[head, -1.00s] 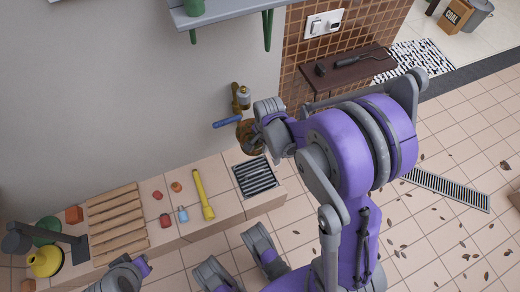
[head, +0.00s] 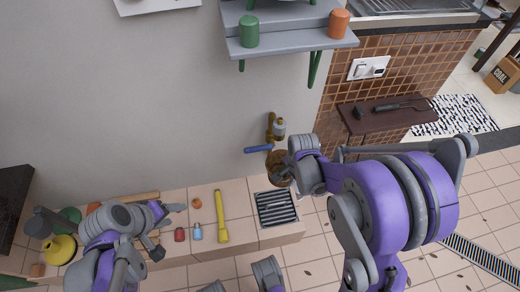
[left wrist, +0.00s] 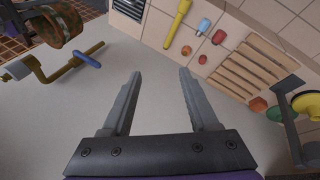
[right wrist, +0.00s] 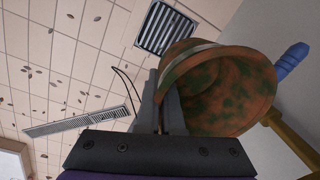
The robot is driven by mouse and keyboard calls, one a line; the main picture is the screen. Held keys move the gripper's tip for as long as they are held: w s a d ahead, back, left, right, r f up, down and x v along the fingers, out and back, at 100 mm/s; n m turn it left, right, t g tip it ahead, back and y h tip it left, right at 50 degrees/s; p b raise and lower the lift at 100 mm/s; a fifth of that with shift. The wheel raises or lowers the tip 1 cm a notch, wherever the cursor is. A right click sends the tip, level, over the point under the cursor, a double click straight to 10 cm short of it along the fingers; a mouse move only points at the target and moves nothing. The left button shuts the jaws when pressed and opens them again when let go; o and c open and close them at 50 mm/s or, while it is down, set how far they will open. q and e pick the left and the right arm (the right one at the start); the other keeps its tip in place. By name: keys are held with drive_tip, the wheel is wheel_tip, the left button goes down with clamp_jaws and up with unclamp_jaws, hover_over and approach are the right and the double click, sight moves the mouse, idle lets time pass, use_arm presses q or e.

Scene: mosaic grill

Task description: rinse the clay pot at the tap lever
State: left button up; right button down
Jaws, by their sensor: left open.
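The clay pot (head: 279,167), brown with green patches, is by the wall tap (head: 271,124), just below it in the head view. My right gripper (right wrist: 160,100) is shut on the pot's wall near its rim; the pot's open mouth (right wrist: 225,90) shows in the right wrist view. The blue tap lever (head: 258,149) sticks out left of the pot; it also shows in the left wrist view (left wrist: 87,60). My left gripper (head: 168,230) is open and empty above the counter, left of the tap and apart from the lever. No water is visible.
A drain grate (head: 276,208) is set in the counter below the pot. A yellow tool (head: 221,216), small bottles and a yellow funnel-like thing (head: 59,249) stand along the counter, with a slatted rack (left wrist: 242,65). A grey shelf (head: 285,42) hangs above the tap.

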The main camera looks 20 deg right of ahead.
use_arm(q)
drive_tip(key=w+d+f+n+g+h, duration=0.1)
drive_tip(key=w+d+f+n+h, duration=0.3)
drive_tip(key=w+d, duration=0.85)
drive_tip(key=n+g+h, duration=0.2)
drive_tip(key=h, duration=0.5)
approach(252, 151)
drive_tip(key=d, duration=0.2)
drive_tip(key=x, duration=1.1)
drive_tip(key=shift+w+f, duration=0.1)
drive_tip(key=shift+f, duration=0.1)
drive_tip(key=shift+c, duration=0.2)
clamp_jaws()
